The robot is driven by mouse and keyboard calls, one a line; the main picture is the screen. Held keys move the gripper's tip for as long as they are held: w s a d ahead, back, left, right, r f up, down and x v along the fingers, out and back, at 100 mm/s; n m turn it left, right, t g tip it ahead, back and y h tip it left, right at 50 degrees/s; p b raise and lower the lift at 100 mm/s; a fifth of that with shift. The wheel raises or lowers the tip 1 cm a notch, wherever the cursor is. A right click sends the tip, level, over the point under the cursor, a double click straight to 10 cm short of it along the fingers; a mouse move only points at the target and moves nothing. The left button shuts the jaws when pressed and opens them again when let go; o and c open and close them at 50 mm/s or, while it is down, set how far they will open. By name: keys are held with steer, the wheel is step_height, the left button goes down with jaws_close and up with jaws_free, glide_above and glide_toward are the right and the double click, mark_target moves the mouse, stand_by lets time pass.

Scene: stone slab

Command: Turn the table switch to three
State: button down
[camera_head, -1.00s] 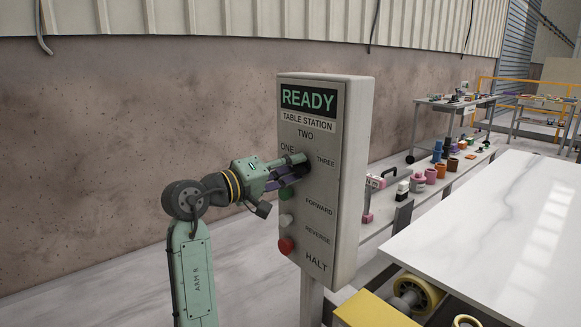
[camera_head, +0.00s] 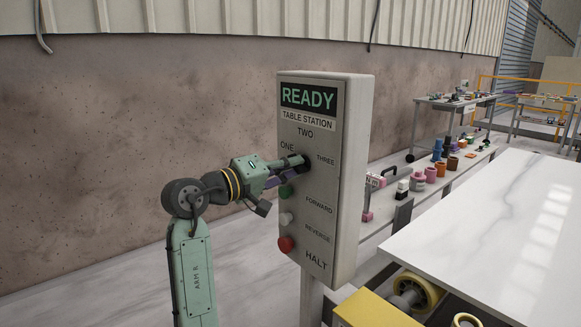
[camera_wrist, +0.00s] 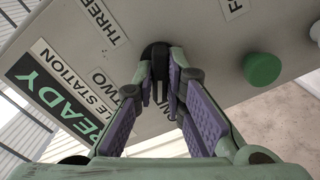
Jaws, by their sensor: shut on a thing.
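The table switch is a dark round knob (camera_head: 305,164) on the front of the grey control box (camera_head: 350,190). The labels ONE, TWO and THREE (camera_head: 326,161) stand around it, and the box's sign reads READY, TABLE STATION. My green gripper (camera_head: 298,165) reaches the knob from the left, its fingers shut on it and covering much of it. In the wrist view my fingertips (camera_wrist: 159,68) close around the dark knob (camera_wrist: 155,49), with THREE and TWO printed beside it. I cannot tell which label the knob points to.
Below the knob are a green button (camera_head: 286,192), a white button (camera_head: 286,219) and a red button (camera_head: 286,245) by HALT. A white stone slab (camera_head: 500,230) lies at the right. A shelf with coloured parts (camera_head: 430,175) stands behind the box. Floor on the left is clear.

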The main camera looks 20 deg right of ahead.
steer(key=m+b, duration=0.3)
steer(key=m, duration=0.5)
steer(key=m+b, duration=0.4)
steer(key=m, duration=0.3)
steer(key=m+b, duration=0.4)
steer(key=m, duration=0.4)
steer(key=shift+s+d+m, duration=0.15)
steer(key=shift+s+m, duration=0.15)
steer(key=shift+s, duration=0.05)
steer(key=shift+b, duration=0.3)
steer(key=c, duration=1.6)
jaws_free()
steer(key=shift+c, duration=0.2)
